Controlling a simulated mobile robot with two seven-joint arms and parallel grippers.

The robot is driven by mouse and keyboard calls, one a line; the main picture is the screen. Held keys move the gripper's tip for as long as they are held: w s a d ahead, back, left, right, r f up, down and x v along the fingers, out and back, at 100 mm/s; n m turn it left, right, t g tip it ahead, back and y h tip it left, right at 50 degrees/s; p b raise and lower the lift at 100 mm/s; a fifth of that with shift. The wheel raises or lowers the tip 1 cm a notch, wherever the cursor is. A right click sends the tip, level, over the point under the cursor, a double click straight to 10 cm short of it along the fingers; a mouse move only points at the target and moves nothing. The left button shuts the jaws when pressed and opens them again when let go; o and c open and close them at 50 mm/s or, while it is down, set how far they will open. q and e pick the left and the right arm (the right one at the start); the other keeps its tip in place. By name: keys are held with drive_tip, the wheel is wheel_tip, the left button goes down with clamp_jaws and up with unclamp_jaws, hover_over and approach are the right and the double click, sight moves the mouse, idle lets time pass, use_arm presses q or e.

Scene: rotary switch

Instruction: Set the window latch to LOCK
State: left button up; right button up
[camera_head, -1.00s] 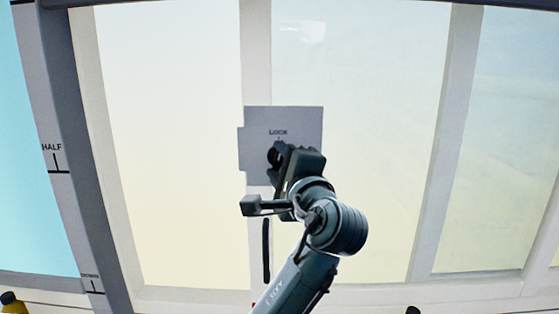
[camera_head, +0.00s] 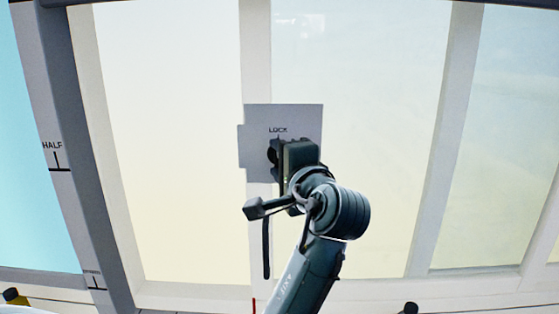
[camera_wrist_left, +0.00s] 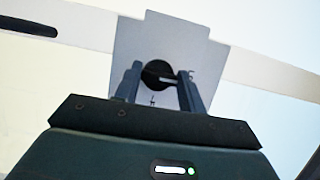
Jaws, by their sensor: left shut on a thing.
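The window latch is a dark round knob (camera_wrist_left: 157,73) on a grey plate (camera_head: 310,118) fixed to the white window frame. The plate carries the word LOCK (camera_head: 278,130) above the knob. In the head view my left gripper (camera_head: 274,155) covers most of the knob, and only a dark edge shows at its left. In the left wrist view my left gripper (camera_wrist_left: 160,80) has one finger on each side of the knob and is shut on it. The knob's pointer direction is hidden. My right gripper is not in view.
A black vertical bar handle (camera_head: 266,248) stands on the frame below the plate. Glass panes lie on both sides. A grey post with a HALF mark (camera_head: 53,146) is at the left. Small yellow-and-black (camera_head: 15,297) and dark (camera_head: 410,308) objects show at the bottom edge.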

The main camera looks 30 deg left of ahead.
use_arm(q)
drive_tip(key=o, duration=1)
drive_tip(key=shift+d, duration=0.1)
drive_tip(key=b+v, duration=0.3)
drive_tip(key=v, duration=1)
drive_tip(key=shift+s, duration=0.1)
